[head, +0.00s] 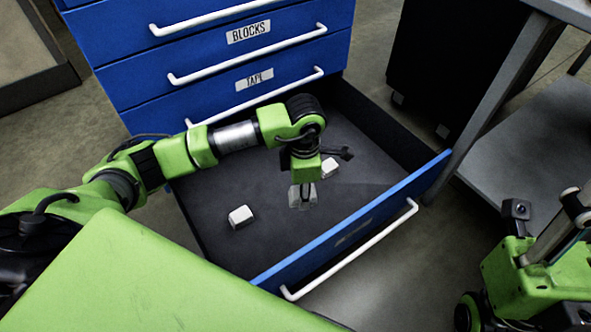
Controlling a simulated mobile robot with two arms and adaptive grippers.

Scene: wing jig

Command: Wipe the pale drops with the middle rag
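Inside the open bottom drawer lie two small white, boxy pieces, which may be folded rags. One white piece (241,216) is at the left, and the other white piece (329,167) is at the right, beyond my gripper. My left gripper (302,194) points down into the drawer between them. A pale greyish patch shows at its fingertips; I cannot tell whether this is a rag or part of the fingers, nor whether the fingers are closed. Part of my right arm shows at the lower right, but its gripper does not. No pale drops are in view.
The blue cabinet (120,45) has shut drawers labelled BLOCKS and TAPE above the open drawer (410,186). The open drawer's front with its white handle (350,262) is a raised edge. A grey table or shelf (545,140) stands close at the right. The drawer floor is mostly bare.

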